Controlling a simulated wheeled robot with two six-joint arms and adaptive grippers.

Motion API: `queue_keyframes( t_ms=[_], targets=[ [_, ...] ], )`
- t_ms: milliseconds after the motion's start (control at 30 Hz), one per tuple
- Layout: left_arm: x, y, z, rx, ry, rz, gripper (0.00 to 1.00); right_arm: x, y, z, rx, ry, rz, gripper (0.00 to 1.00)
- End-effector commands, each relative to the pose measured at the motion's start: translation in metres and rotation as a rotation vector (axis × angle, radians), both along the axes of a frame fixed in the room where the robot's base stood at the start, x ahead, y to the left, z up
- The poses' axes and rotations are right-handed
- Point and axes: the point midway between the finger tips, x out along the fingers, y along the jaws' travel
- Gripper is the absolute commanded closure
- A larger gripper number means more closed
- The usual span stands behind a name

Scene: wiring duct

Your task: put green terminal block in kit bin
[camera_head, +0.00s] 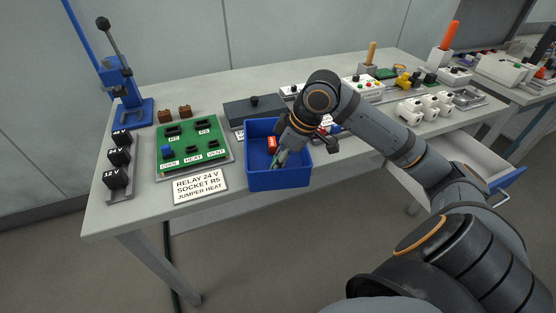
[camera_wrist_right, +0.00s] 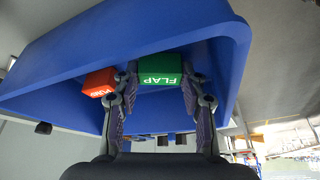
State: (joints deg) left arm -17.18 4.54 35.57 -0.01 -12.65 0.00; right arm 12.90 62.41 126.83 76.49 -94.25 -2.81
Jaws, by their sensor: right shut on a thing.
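The green terminal block (camera_wrist_right: 160,72), marked FLAP, is between the two fingers of my right gripper (camera_wrist_right: 160,90) in the right wrist view. The gripper is shut on it. The blue kit bin (camera_head: 278,182) stands on the table in the head view. My right gripper (camera_head: 281,157) reaches down into the bin from above, with its fingers inside the rim. The bin's blue wall (camera_wrist_right: 60,50) also surrounds the block in the wrist view. Whether the block touches the bin floor is hard to tell. My left gripper is not in view.
A red block (camera_head: 272,143) lies in the bin, beside the green one in the wrist view. A green board (camera_head: 190,143) and a white label card (camera_head: 200,186) are left of the bin. A grey box (camera_head: 250,109) stands behind it. An open drawer (camera_head: 470,160) is at right.

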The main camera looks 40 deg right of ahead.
Motion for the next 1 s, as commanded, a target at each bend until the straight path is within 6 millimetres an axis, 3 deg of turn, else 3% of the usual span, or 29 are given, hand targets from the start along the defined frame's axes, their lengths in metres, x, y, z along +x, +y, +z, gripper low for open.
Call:
queue_keyframes(
  t_ms=[33, 67, 133, 533, 767, 933, 1000],
  targets=[
    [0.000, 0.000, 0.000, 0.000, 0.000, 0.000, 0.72, 0.000, 0.000, -0.002, -0.001, 0.001, 0.000, 0.79],
    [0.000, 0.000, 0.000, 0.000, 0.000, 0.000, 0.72, 0.000, 0.000, -0.002, -0.001, 0.001, 0.000, 0.55],
    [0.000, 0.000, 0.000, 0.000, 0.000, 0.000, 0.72, 0.000, 0.000, -0.002, -0.001, 0.001, 0.000, 0.48],
    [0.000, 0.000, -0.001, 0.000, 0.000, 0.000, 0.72, -0.001, -0.002, 0.006, -0.005, -0.002, 0.000, 0.48],
    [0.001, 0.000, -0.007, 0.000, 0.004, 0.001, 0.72, -0.010, -0.011, 0.032, -0.011, -0.003, -0.002, 0.48],
    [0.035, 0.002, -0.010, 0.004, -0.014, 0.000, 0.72, -0.018, -0.017, 0.057, -0.009, -0.003, -0.005, 0.48],
    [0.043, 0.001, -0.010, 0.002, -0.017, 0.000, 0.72, -0.022, -0.021, 0.075, -0.003, -0.007, -0.005, 0.48]
  ],
)
